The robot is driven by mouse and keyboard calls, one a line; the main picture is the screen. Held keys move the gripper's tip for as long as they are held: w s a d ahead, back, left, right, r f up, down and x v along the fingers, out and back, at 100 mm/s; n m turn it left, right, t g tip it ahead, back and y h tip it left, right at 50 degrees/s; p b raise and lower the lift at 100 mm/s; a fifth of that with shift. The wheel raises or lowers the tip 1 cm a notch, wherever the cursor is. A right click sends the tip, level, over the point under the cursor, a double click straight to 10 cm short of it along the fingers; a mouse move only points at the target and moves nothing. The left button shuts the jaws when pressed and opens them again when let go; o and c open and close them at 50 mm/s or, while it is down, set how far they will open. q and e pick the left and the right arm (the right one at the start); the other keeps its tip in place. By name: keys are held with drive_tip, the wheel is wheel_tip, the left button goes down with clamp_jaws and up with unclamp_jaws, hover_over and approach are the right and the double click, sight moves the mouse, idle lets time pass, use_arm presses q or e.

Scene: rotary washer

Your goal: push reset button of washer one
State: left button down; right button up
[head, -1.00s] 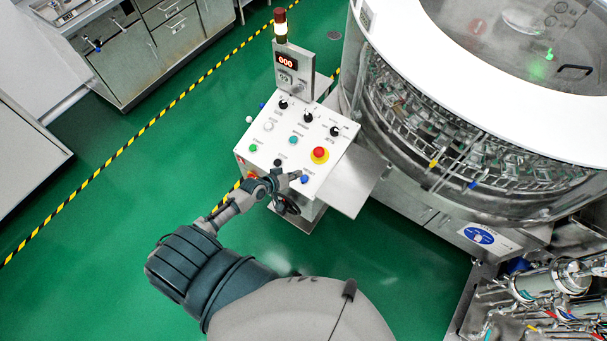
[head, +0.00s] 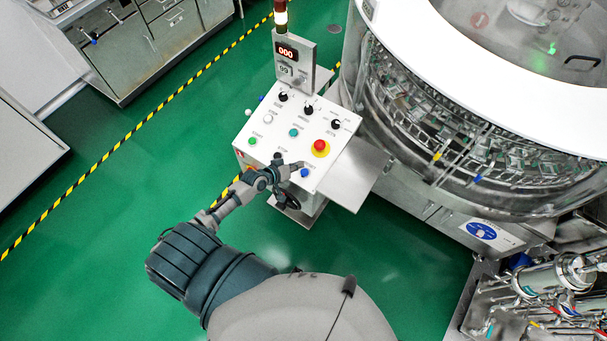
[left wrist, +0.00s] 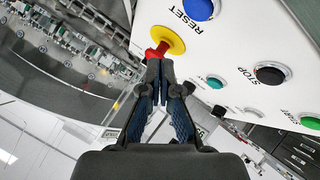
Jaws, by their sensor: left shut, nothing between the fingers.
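The white control panel (head: 262,145) stands beside the washer (head: 440,130). The blue RESET button (head: 305,172) is at its near right corner; in the left wrist view the same button (left wrist: 198,8) is at the top edge, with RESET printed beside it. My left gripper (head: 299,165) is shut and empty, over the panel's near edge just left of the blue button. In the left wrist view its closed fingertips (left wrist: 160,65) overlap the lower part of the red emergency button (left wrist: 157,50) in the picture. I cannot tell whether the tips touch anything. My right gripper is out of view.
The red emergency button on a yellow base (head: 320,147) lies just beyond the blue one. Black STOP (left wrist: 271,75) and green START buttons, several knobs and a display post (head: 293,60) share the panel. A metal side shelf (head: 350,185) adjoins it. Green floor is open at left.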

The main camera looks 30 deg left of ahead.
use_arm(q)
drive_tip(key=b, duration=0.3)
hover_over(302, 175)
drive_tip(key=f, duration=0.4)
drive_tip(key=shift+s+a+f, duration=0.15)
drive_tip(key=shift+s+a, duration=0.1)
drive_tip(key=shift+a, duration=0.05)
drive_tip(key=shift+w+d+f+b, duration=0.2)
drive_tip(key=shift+d+f+b, duration=0.25)
drive_tip(key=shift+b, duration=0.25)
drive_tip(key=shift+a, duration=0.25)
drive_tip(key=shift+a+f, duration=0.15)
drive_tip(key=shift+a, duration=0.05)
drive_tip(key=shift+d, duration=0.35)
